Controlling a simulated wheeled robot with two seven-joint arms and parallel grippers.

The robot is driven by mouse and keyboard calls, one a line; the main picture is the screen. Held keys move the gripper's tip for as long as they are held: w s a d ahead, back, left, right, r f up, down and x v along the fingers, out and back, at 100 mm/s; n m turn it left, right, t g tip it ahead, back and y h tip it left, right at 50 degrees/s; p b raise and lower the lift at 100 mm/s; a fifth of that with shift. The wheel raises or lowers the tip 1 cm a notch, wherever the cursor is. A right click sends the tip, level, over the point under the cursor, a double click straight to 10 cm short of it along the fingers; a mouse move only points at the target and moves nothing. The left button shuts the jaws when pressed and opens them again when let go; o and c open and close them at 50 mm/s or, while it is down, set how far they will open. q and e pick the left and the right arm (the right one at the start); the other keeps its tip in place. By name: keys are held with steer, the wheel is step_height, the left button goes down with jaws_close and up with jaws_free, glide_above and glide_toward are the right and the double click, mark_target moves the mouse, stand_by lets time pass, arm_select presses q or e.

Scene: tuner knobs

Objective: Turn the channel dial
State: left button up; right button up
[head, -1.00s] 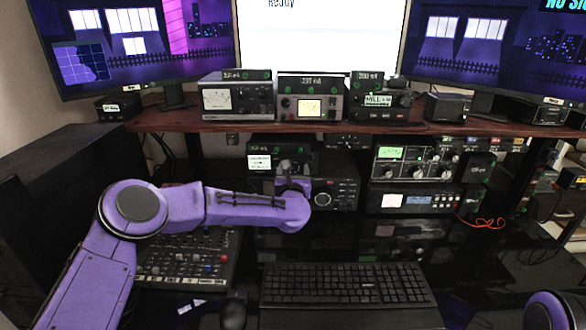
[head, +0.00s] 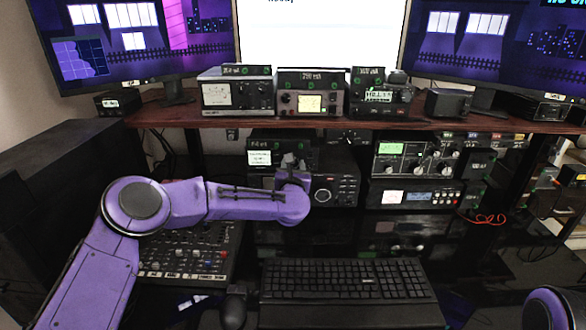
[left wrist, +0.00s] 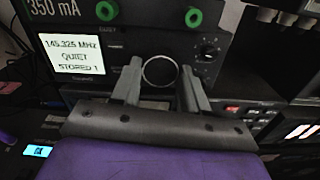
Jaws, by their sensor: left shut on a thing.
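My left gripper (head: 290,161) reaches the dark radio unit under the shelf, left of centre in the head view. In the left wrist view its two fingers stand on either side of a round knob with a bright rim (left wrist: 160,71), the channel dial, and are shut on it. The unit's white display (left wrist: 76,55) reads 145.325 MHz, QUIET, STORED 1; it also shows in the head view (head: 259,158). The gripper and wrist hide most of the dial in the head view. My right gripper is not in view.
A smaller knob with a marked scale (left wrist: 208,51) sits right of the dial, and green rings (left wrist: 107,11) are above. A radio with a large round knob (head: 321,195) is just below right. A mixer (head: 190,255) and keyboard (head: 345,282) lie in front.

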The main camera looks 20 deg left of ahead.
arm_select(q)
steer(key=shift+f+m+b, duration=0.1)
steer(key=shift+m+b, duration=0.45)
steer(key=shift+m, duration=1.55)
steer(key=m+b, duration=0.1)
steer(key=m, duration=0.1)
steer(key=shift+m, duration=0.4)
steer(key=m, duration=0.2)
steer(key=shift+r+m, duration=0.2)
steer(key=shift+m, duration=0.1)
steer(key=shift+m+p, duration=1.05)
steer(key=shift+m, duration=3.55)
